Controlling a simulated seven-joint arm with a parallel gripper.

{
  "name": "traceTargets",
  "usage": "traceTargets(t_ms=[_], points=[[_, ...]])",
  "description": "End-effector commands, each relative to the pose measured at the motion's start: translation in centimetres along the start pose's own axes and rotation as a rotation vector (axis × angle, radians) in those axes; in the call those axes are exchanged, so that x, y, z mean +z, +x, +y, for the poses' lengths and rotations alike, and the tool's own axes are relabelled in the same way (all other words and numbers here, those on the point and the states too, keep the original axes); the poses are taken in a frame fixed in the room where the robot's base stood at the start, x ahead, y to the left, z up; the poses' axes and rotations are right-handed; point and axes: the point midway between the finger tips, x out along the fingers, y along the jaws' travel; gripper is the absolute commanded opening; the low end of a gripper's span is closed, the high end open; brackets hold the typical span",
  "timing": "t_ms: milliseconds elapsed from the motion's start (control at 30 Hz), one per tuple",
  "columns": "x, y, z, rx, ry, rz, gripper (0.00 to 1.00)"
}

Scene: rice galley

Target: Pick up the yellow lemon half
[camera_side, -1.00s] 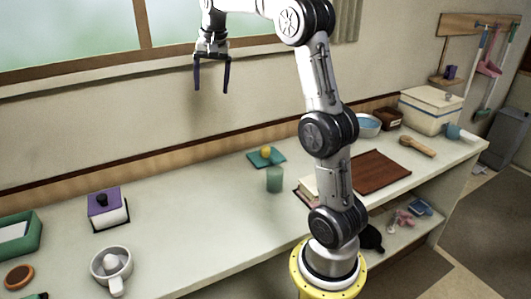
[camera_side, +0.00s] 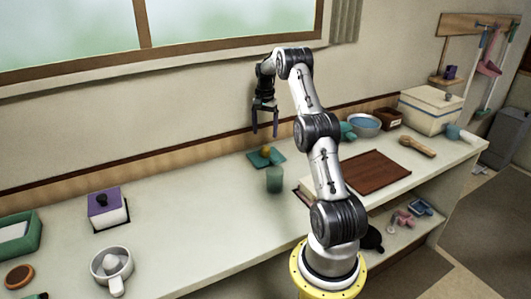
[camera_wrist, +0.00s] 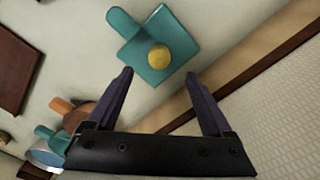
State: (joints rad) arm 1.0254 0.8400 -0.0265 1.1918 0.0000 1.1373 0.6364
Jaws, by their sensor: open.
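The yellow lemon half (camera_side: 266,149) rests on a small teal board (camera_side: 277,160) near the back of the counter. In the wrist view the lemon half (camera_wrist: 159,56) shows as a yellow dome on the teal board (camera_wrist: 178,30), whose handle points to the upper left. My gripper (camera_side: 265,135) is open and empty, pointing down above the board. In the wrist view my gripper's two purple fingers (camera_wrist: 160,75) are spread wide, with the lemon half just beyond the tips and between them. There is a gap between fingers and lemon in the side view.
A brown wooden board (camera_side: 375,172) and a bowl of blue contents (camera_side: 364,124) are to the right. A white juicer (camera_side: 111,267) and a purple-lidded box (camera_side: 107,207) are at left. The counter between is clear.

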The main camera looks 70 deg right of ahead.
Motion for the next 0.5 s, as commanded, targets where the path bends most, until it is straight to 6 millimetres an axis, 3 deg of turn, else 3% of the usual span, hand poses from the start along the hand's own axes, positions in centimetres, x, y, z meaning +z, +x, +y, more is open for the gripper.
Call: traceTargets(t_ms=[333,500], points=[[0.0,3.1,0.0,0.001,-0.001,-0.001,0.85],[-0.1,5.6,0.2,0.002,-0.001,-0.003,0.85]])
